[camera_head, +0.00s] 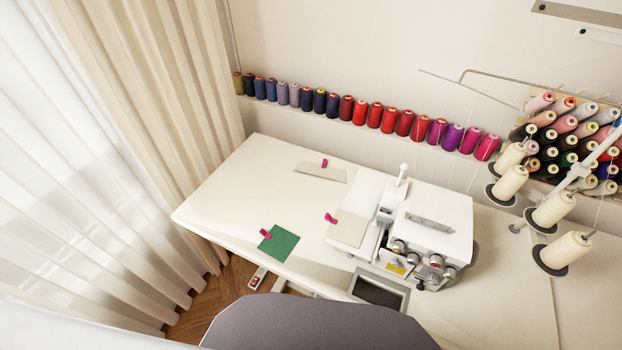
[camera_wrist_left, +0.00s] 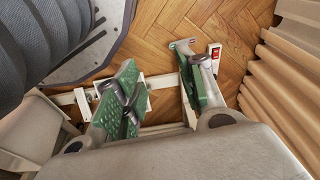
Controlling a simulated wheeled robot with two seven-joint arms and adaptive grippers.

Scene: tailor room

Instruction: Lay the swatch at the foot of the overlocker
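A green swatch (camera_head: 278,244) with a pink clip at its left edge lies flat on the white table, left of the overlocker. The white overlocker (camera_head: 430,222) stands on the table, right of centre. A beige swatch (camera_head: 347,229) with a pink clip lies against its left side. Another beige swatch (camera_head: 322,172) with a pink clip lies farther back. My left gripper (camera_wrist_left: 160,78) shows in the left wrist view with its green-padded fingers apart and nothing between them, above the wooden floor. Neither gripper shows in the head view.
The table (camera_head: 225,190) is bare around the green swatch. A row of thread spools (camera_head: 360,112) runs along the wall. Thread cones (camera_head: 510,182) stand at the right. Curtains (camera_head: 150,120) hang at the left. A grey rounded shape (camera_head: 310,322) fills the front edge.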

